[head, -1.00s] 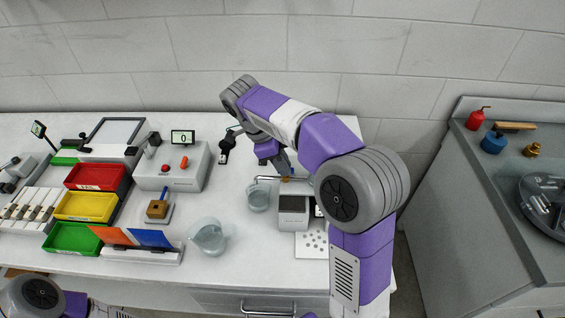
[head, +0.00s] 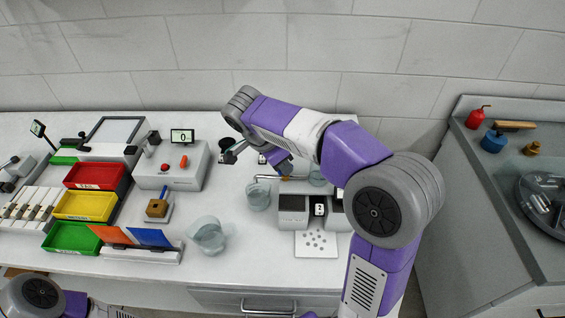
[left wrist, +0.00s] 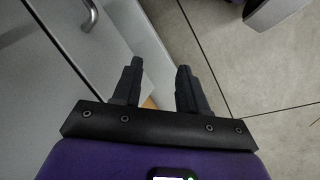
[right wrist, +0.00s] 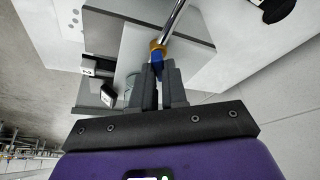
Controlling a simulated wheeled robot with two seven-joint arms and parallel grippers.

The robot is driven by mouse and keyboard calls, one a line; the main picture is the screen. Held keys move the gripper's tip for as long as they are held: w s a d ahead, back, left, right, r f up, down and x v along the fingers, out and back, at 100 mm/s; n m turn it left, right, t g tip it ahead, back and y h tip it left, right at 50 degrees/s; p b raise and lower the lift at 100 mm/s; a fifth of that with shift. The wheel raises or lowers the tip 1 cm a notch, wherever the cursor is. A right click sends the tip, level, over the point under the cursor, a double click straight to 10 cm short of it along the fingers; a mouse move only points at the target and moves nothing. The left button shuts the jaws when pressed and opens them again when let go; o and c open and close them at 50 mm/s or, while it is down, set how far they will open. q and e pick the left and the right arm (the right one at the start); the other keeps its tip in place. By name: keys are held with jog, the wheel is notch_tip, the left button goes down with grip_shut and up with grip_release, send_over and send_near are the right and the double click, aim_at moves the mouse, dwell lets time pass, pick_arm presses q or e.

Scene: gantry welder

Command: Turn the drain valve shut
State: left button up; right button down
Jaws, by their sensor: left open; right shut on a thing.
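The drain valve has a brass body (right wrist: 157,46) and a small blue handle (right wrist: 157,57), seen in the right wrist view on a shiny metal pipe (right wrist: 174,18). My right gripper (right wrist: 158,66) is shut on the blue handle, with the fingertips on either side of it. In the head view my right gripper partly hides the valve (head: 286,178). The thin spout pipe (head: 266,177) runs left from there over a clear beaker (head: 257,196). My left gripper (left wrist: 160,68) is open and empty, low beside the bench front.
A grey device (head: 293,205) with a dotted white plate (head: 316,243) stands just in front of the valve. A wide glass beaker (head: 208,236) and a controller box (head: 187,176) are to the left. A separate grey counter (head: 445,190) stands at right, across a gap.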

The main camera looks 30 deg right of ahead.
jog(key=n, duration=0.2)
jog(key=n+t, duration=0.1)
jog(key=n, duration=0.1)
jog(key=n+t+b, duration=0.1)
jog(key=n, duration=0.1)
jog(key=shift+s+d+y, duration=0.1)
jog(key=shift+s+y, duration=0.2)
jog(key=shift+y, duration=0.1)
jog(key=n, duration=0.2)
jog(key=n+t+y, duration=0.1)
jog(key=n, duration=0.2)
jog(key=shift+s+t, duration=0.1)
jog(key=shift+t, duration=0.2)
jog(key=shift+n, duration=0.4)
jog(key=c, duration=1.2)
grip_release()
jog(key=shift+d, duration=0.1)
jog(key=shift+o, duration=0.2)
jog(key=shift+r, duration=0.1)
jog(key=p+v, duration=0.2)
jog(key=v, duration=0.5)
jog(key=shift+s+r+p, duration=0.15)
jog(key=shift+s+p, duration=0.05)
jog(key=shift+p, duration=0.15)
